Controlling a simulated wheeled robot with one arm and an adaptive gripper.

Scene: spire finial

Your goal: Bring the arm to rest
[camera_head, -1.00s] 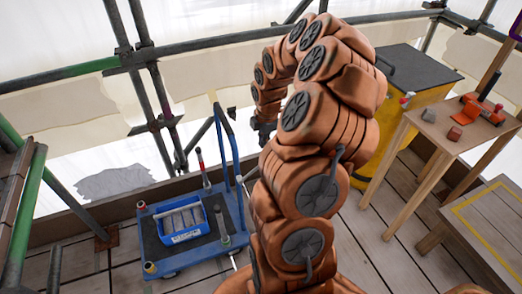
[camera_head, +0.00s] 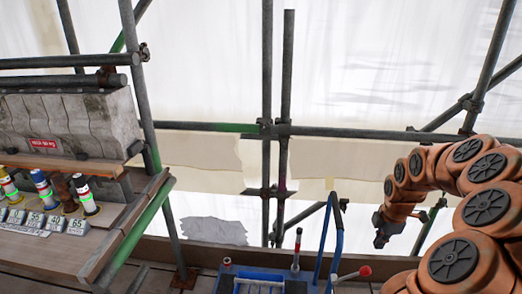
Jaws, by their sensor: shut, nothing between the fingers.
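My orange-brown arm (camera_head: 470,205) arches up from the lower right of the head camera view and bends over to the left. My gripper (camera_head: 380,241) hangs at its far end, small and dark, pointing down. It is shut with nothing held. It hangs in front of the pale sheeting, to the right of the blue trolley's handle and apart from it in the picture.
A blue trolley (camera_head: 230,283) with a tall blue handle (camera_head: 338,235) stands at the bottom centre. Scaffold poles (camera_head: 267,90) cross before pale sheeting. At left, a shelf bears a grey stone block (camera_head: 75,118); below it are several banded cylinders (camera_head: 86,196) and numbered blocks.

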